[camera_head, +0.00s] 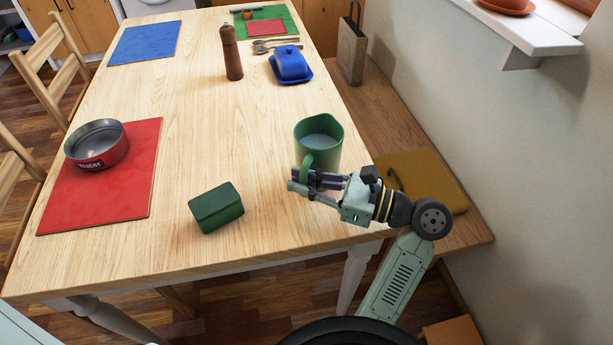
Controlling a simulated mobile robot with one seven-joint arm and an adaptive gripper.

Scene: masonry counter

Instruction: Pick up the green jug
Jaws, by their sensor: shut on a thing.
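The green jug (325,132) stands upright near the right edge of the wooden table, with a pale grey inside showing at its open top. Its handle (309,161) faces the front of the table. My gripper (296,181) reaches in from the right at the jug's near side, and its fingers are shut on the handle. The fingers cover the lower part of the handle. Whether the jug's base touches the table is hard to tell, as the gripper partly hides it.
A dark green box-shaped object (216,208) lies left of my gripper. A red bowl (97,145) sits on a red mat (127,190). A pepper mill (231,54) and blue butter dish (290,65) stand farther back. A bench (381,118) and wall lie right. The table's middle is clear.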

